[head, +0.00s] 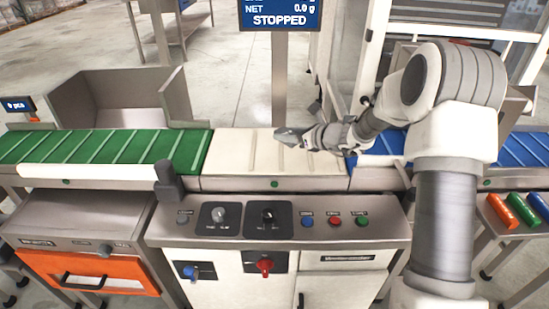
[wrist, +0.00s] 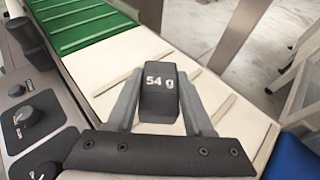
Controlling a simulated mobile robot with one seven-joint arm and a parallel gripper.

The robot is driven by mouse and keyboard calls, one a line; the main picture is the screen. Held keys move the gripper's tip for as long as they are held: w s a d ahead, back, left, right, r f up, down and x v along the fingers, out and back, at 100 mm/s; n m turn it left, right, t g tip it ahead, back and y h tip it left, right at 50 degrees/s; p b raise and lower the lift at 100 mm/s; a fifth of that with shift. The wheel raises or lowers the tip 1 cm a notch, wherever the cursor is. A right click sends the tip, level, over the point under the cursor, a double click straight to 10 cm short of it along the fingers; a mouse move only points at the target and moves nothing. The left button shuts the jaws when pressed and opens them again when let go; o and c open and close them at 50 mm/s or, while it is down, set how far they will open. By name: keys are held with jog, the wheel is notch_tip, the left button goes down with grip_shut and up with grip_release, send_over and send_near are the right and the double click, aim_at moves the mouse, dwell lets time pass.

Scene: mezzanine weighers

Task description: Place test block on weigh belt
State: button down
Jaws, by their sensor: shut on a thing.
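A dark grey test block marked "54 g" (wrist: 160,95) is between the two fingers of my gripper (wrist: 158,110) in the wrist view. The gripper is shut on it. In the head view my gripper (head: 290,137) is over the cream weigh belt (head: 230,160), near its middle. The weigh belt also shows beneath the block in the wrist view (wrist: 112,65). I cannot tell whether the block touches the belt. In the head view the block is small and hard to make out at the gripper's tip.
A green belt (head: 100,148) adjoins on the left and a blue belt (head: 385,143) on the right. A control panel (head: 290,222) with knobs and buttons runs along the front. A display (head: 280,14) reading "STOPPED" and 0.0 g hangs on a post behind the weigh belt.

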aim_at(274, 160)
jog(key=a+f, duration=0.1)
jog(key=s+a, duration=0.1)
jog(key=a+f+b, duration=0.1)
jog(key=shift+s+a+f, duration=0.15)
jog(key=shift+a+f, duration=0.15)
jog(key=shift+a, duration=0.1)
jog(key=shift+f+b, duration=0.7)
jog(key=shift+f, duration=1.1)
jog(key=shift+f, duration=0.25)
jog(key=shift+c, duration=1.4)
grip_release()
jog(key=shift+r, duration=0.1)
